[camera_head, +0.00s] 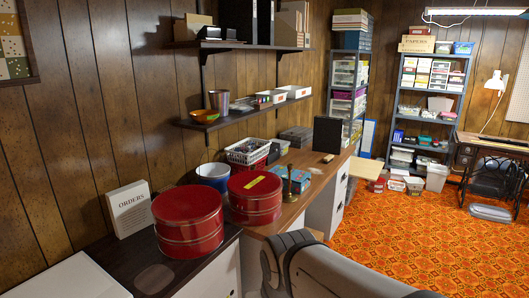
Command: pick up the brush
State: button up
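I cannot make out a brush in this view; it may be hidden or too small to tell. A thick grey link of my own arm fills the bottom centre and covers part of the desk front and floor. My gripper does not show. A wooden desk (327,166) runs along the wall, with a darker counter (215,262) nearer to me.
Two red round tins (188,222) (255,198) stand near the desk's near end, beside an ORDERS box (129,209). Orange carpet (400,235) lies open at right.

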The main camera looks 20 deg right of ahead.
aim_at(327, 160)
jog(key=z, duration=0.35)
jog(key=i, duration=1.65)
jog(key=z, duration=0.8)
jog(key=k, duration=0.85)
jog(key=z, duration=0.2)
jog(key=i, duration=0.85)
jog(key=z, duration=0.95)
